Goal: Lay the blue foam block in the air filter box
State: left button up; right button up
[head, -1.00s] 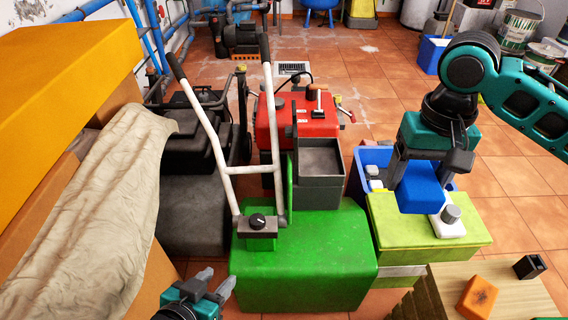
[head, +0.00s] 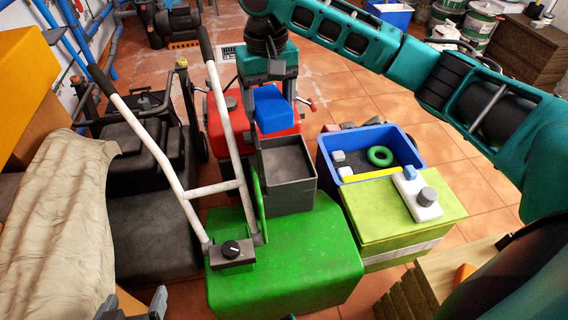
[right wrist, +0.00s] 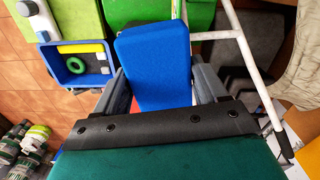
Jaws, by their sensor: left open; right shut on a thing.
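The blue foam block (head: 272,110) is held in my right gripper (head: 270,98), one finger on each side of it. It hangs in the air behind and above the open grey air filter box (head: 291,196). The block (right wrist: 155,62) also shows between the fingers of my right gripper (right wrist: 162,82) in the right wrist view. The box's inside looks empty in the head view; in the right wrist view the block hides most of that area. My left gripper (head: 155,303) is open at the bottom edge of the head view, mostly cut off and apart from the box.
The white handlebar (head: 170,165) rises just left of the box. The red engine (head: 220,125) is behind it and the green deck (head: 290,255) in front. A blue crate (head: 418,147) holding a green ring (head: 380,156) stands at the right, behind a lime-green box (head: 375,225).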

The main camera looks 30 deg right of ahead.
pick_arm(q)
jog(key=shift+o, duration=0.7)
jog(key=shift+s+r+p, duration=0.35)
jog(key=shift+s+p, duration=0.1)
jog(key=shift+s, duration=0.1)
pick_arm(e)
jog(key=w+d+f+m, duration=0.1)
jog(key=w+d+f, duration=0.25)
jog(key=w, duration=0.35)
send_over(288, 175)
notch_tip(288, 175, down, 9)
jog(key=shift+m, duration=0.4)
notch_tip(288, 175, down, 14)
jog(key=b, duration=0.6)
jog(key=shift+w+f, duration=0.1)
jog(key=shift+f+b, duration=0.6)
jog(key=shift+f, duration=0.1)
notch_tip(288, 175, down, 4)
jog(key=shift+r+b, duration=0.25)
jog(key=shift+b, duration=1)
jog(key=shift+r, duration=0.1)
jog(key=shift+f, duration=0.25)
pick_arm(q)
notch_tip(288, 175, down, 7)
jog(key=w+d, duration=0.1)
jog(key=shift+d, duration=0.2)
pick_arm(e)
jog(key=o, duration=1)
